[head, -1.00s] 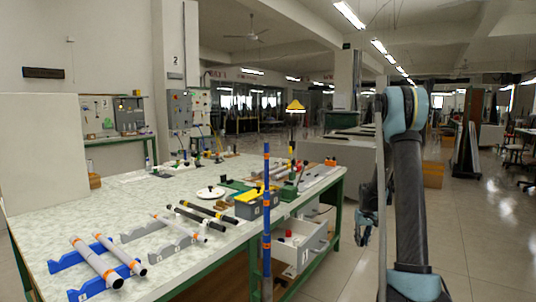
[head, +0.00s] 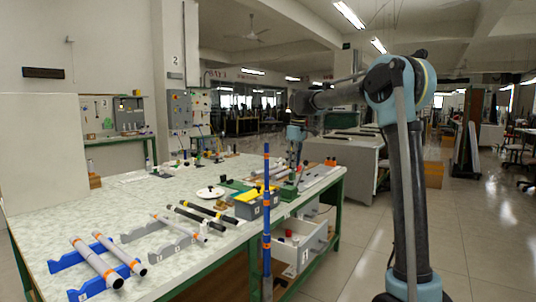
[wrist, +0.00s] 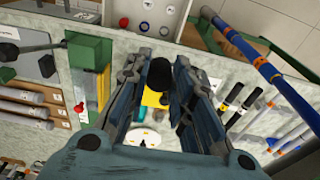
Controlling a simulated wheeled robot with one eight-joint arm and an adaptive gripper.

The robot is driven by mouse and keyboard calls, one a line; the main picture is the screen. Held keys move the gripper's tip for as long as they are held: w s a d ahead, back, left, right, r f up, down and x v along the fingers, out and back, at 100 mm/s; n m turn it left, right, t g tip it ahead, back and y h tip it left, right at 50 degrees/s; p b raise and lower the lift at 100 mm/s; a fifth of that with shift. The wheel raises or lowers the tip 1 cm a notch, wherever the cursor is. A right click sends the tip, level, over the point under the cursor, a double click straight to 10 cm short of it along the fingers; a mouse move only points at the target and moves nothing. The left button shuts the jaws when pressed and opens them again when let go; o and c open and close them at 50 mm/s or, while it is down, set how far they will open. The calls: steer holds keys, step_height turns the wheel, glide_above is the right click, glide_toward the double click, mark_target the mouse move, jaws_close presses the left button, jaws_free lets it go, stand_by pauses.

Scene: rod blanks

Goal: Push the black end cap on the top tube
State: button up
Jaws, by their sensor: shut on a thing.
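My gripper (wrist: 158,85) is in the middle of the wrist view, its two blue-grey fingers shut on a small dark object that looks like the black end cap (wrist: 160,73). In the head view my gripper (head: 296,160) is small, above the far right end of the bench. Two white tubes with orange bands lie on blue racks, a thick one (head: 97,262) and a thinner one (head: 121,255). A slim white tube (head: 179,227) and black tubes (head: 196,219) lie on grey racks. I cannot tell which one is the top tube.
An open drawer (head: 301,240) juts from the bench front with small caps inside. A blue post with orange bands (head: 266,210) stands before the bench. A grey bin (head: 257,206), green fixture (wrist: 88,50) and white plate (head: 211,192) occupy the bench top.

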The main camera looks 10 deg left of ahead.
steer(key=s+a+r+n, duration=0.2)
steer(key=s+a+r, duration=0.3)
steer(key=s+r, duration=0.3)
step_height(320, 180, up, 3)
steer(key=shift+a+f+n, duration=0.15)
steer(key=shift+f+n, duration=0.05)
steer(key=shift+n, duration=0.2)
steer(key=s+r+n, duration=0.1)
steer(key=s+r, duration=0.2)
steer(key=s+a+r+n, duration=0.1)
steer(key=s+r, duration=0.2)
steer(key=s+a+r, duration=0.1)
steer(key=s+r, duration=0.2)
steer(key=shift+s+a+r+n+g, duration=0.1)
steer(key=shift+s+r+n+g, duration=0.2)
steer(key=shift+s+r+n, duration=0.1)
steer(key=shift+s+r, duration=0.1)
steer(key=shift+s, duration=0.15)
step_height(320, 180, down, 10)
steer(key=shift+r, duration=0.15)
steer(key=shift+c, duration=0.5)
steer(key=o, duration=0.8)
steer(key=shift+c, duration=0.2)
steer(key=shift+r, duration=0.1)
step_height(320, 180, up, 12)
steer(key=d, duration=0.1)
steer(key=shift+d, duration=0.2)
